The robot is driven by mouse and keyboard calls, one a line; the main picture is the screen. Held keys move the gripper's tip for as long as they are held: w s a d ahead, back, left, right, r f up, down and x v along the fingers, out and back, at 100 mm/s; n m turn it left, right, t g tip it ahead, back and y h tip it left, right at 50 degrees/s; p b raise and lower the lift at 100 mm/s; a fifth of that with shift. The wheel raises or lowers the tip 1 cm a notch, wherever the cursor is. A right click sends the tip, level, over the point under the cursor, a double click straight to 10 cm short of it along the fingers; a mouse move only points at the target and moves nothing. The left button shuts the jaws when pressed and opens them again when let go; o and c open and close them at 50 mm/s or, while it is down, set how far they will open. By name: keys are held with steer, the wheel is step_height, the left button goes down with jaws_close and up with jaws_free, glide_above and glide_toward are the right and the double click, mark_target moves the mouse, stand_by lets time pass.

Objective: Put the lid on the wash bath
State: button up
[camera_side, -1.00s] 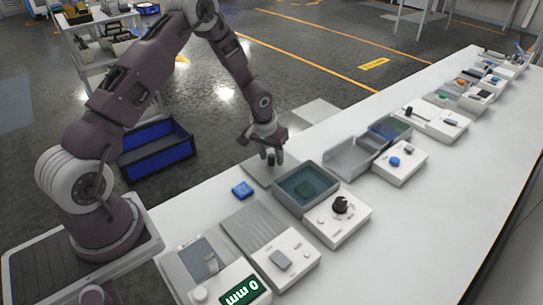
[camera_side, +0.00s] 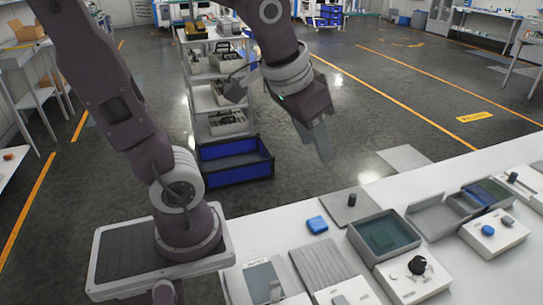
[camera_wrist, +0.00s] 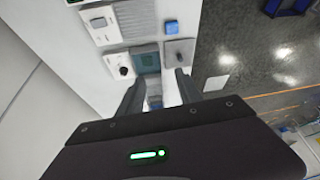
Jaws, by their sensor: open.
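The wash bath is a grey open box (camera_side: 364,243) with teal liquid and a darker block shape inside, on the white bench; it also shows in the wrist view (camera_wrist: 136,50). The lid, a flat grey plate with a black upright knob (camera_side: 350,203), lies flat on the bench beside the bath, toward the aisle edge; it also shows in the wrist view (camera_wrist: 185,46). My gripper (camera_side: 322,155) is open and empty, raised well above the bench and apart from the lid. In the wrist view its fingers (camera_wrist: 158,88) are spread, with bath and lid beyond them.
A small blue block (camera_side: 317,224) lies left of the lid. A panel with a black dial (camera_side: 416,266) adjoins the bath's front. Open grey trays (camera_side: 438,214) stand to the right. A blue crate (camera_side: 236,163) sits on the aisle floor. Air around my gripper looks clear.

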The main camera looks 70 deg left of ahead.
steer(key=shift+o, duration=0.5)
steer(key=s+d+m+h, duration=0.1)
steer(key=s+d, duration=0.2)
steer(key=s, duration=0.6)
steer(key=shift+s+r+t, duration=0.15)
steer(key=shift+s+t, duration=0.05)
steer(key=shift+t, duration=0.2)
steer(key=shift+w, duration=0.1)
steer(key=n+g, duration=0.6)
steer(key=n, duration=0.3)
glide_above(353, 196)
steer(key=f, duration=2.4)
steer(key=shift+w+d+f, duration=0.15)
steer(key=shift+w, duration=0.05)
steer(key=f, duration=0.7)
steer(key=shift+s+a+f, duration=0.1)
steer(key=shift+a+f, duration=0.1)
jaws_close()
